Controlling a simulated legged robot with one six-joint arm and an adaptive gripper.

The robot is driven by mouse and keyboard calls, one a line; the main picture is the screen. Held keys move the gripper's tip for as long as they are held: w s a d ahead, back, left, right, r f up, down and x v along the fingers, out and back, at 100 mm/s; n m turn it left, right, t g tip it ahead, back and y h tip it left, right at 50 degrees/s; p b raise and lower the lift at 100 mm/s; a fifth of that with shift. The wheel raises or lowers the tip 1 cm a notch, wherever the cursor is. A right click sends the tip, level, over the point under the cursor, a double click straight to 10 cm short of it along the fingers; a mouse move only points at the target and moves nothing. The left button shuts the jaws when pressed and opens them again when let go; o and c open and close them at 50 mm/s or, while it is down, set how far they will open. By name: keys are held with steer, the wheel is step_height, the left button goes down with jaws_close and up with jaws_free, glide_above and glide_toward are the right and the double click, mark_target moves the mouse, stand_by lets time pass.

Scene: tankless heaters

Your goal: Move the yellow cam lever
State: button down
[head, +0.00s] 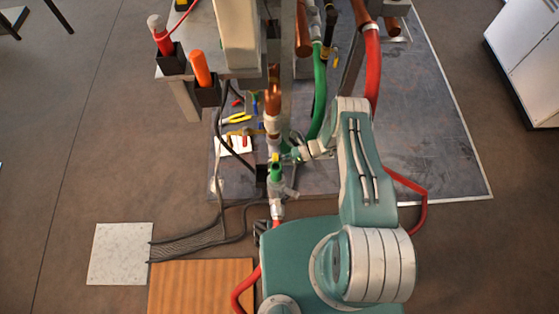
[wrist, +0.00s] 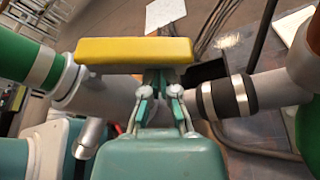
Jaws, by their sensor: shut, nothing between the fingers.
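The yellow cam lever (wrist: 135,51) lies crosswise in the upper part of the wrist view, like a flat bar over a grey pipe fitting (wrist: 100,95). My gripper (wrist: 158,85) is shut and empty, its fingertips just under the right part of the lever in the picture. I cannot tell whether they touch it. In the head view a small yellow spot, seemingly the lever (head: 275,157), sits on the upright pipe assembly, above a green part (head: 276,173). My gripper (head: 288,156) is just to its right there, small and partly hard to make out.
A black-banded pipe (wrist: 228,97) runs right of my fingers, and a green pipe (wrist: 25,55) is at the left. Red hoses (head: 415,205), a copper pipe (head: 272,102) and a holder with orange-handled tool (head: 203,75) are nearby. Open floor (head: 100,120) is at the left.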

steer(key=shift+w+r+n+t, duration=0.15)
steer(key=shift+r+n+t, duration=0.1)
steer(key=shift+r+n, duration=0.3)
steer(key=shift+w+r+n+t, duration=0.1)
steer(key=shift+r+n+t, duration=0.2)
steer(key=shift+r, duration=0.6)
